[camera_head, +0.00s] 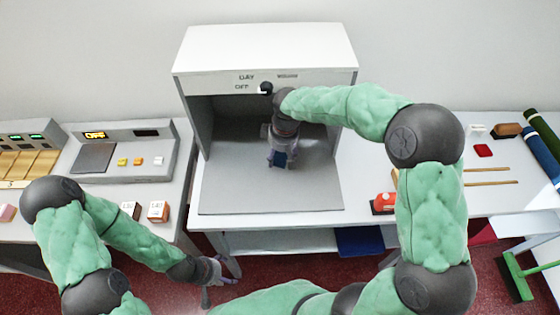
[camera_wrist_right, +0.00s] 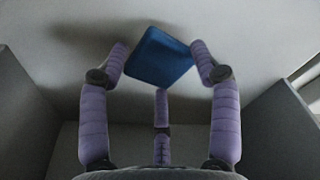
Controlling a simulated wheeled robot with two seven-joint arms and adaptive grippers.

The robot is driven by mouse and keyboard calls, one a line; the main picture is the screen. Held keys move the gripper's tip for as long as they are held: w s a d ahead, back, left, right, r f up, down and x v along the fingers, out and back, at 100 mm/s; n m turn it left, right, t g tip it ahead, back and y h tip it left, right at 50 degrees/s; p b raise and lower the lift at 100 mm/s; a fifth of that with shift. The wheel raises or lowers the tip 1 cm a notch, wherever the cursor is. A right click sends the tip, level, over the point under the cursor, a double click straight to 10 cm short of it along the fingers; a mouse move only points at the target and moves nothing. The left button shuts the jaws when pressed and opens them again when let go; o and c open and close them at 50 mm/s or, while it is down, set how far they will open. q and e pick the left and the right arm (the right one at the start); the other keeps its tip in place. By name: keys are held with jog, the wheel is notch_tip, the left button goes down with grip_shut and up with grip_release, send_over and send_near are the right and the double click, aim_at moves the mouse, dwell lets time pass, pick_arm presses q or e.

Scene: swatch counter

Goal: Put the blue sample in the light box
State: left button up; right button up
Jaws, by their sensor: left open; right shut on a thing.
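The light box (camera_head: 265,60) is a grey open-fronted cabinet with a white top and a grey floor reaching out in front. My right gripper (camera_head: 279,160) is at the opening of the light box, above its floor. It is shut on the blue sample (camera_head: 281,158), a small dark blue square. In the right wrist view the blue sample (camera_wrist_right: 160,57) sits between the purple fingertips (camera_wrist_right: 163,65). My left gripper (camera_head: 216,275) is low in front of the left counter, open and empty. I cannot tell the exact gap between the sample and the floor.
On the left counter stand a device with an OFF display (camera_head: 120,150) and small blocks (camera_head: 158,210). A red sample (camera_head: 482,151), sticks (camera_head: 490,176) and a red-topped object (camera_head: 385,202) lie on the right counter. The light box floor is bare in front (camera_head: 235,195).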

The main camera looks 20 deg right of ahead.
aim_at(280, 158)
jog(key=shift+f+b, duration=0.35)
jog(key=shift+f, duration=1.2)
jog(key=shift+f, duration=0.15)
jog(key=o, duration=0.8)
jog(key=shift+o, duration=0.2)
notch_tip(280, 158, up, 12)
jog(key=s+p, duration=0.1)
jog(key=p, duration=0.2)
jog(key=shift+s+d, duration=0.15)
jog(key=shift+d, duration=0.2)
